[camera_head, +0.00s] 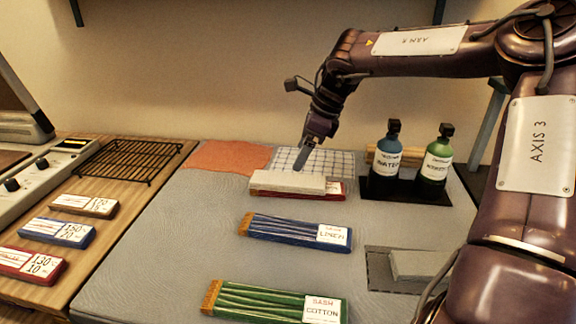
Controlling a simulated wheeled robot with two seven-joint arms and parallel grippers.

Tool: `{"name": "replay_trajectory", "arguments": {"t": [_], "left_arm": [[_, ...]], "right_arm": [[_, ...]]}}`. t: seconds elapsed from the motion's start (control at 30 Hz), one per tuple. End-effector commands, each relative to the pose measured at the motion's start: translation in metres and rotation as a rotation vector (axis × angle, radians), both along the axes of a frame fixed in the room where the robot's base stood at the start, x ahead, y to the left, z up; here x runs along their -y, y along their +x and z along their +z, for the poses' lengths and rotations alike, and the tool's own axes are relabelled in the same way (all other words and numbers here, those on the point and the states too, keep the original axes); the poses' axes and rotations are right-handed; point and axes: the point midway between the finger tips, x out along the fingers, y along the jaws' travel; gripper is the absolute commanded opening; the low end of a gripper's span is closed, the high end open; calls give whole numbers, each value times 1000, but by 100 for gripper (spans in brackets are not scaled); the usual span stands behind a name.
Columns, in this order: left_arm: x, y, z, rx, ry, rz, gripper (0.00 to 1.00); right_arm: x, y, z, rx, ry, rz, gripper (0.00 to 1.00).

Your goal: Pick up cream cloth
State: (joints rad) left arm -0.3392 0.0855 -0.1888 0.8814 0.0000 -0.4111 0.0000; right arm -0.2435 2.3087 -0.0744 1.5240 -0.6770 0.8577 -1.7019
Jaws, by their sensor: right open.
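A pale cream folded piece (287,182), which looks like the cream cloth, lies flat on a red bundle (336,190) near the back middle of the grey mat. It covers most of the bundle; the bundle's label end shows at right. My right gripper (302,160) comes down from above, its fingers just above and behind the cream piece, with nothing seen between them. It is open; the gap between the fingers hardly shows from this angle. I cannot tell if it touches the cloth. My left gripper is not in view.
A coral cloth (226,157) and a checked cloth (330,163) lie behind. Blue (285,229) and green (260,301) bundles lie in front. Two bottles (388,152) (436,157) stand on a dark tray at right. A wire rack (126,160) stands at left. Bare mat (170,240) lies left of the bundles.

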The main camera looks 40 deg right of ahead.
Motion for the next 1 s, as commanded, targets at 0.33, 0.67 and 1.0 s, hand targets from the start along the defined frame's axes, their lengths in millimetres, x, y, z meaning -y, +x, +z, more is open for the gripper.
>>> {"name": "replay_trajectory", "arguments": {"t": [0.33,0.67,1.0], "left_arm": [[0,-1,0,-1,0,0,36],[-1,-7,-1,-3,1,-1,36],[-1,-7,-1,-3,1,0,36]], "right_arm": [[-9,7,-30,-3,2,0,82],[-22,13,-71,-1,0,0,82],[-23,15,-74,0,0,0,74]]}}
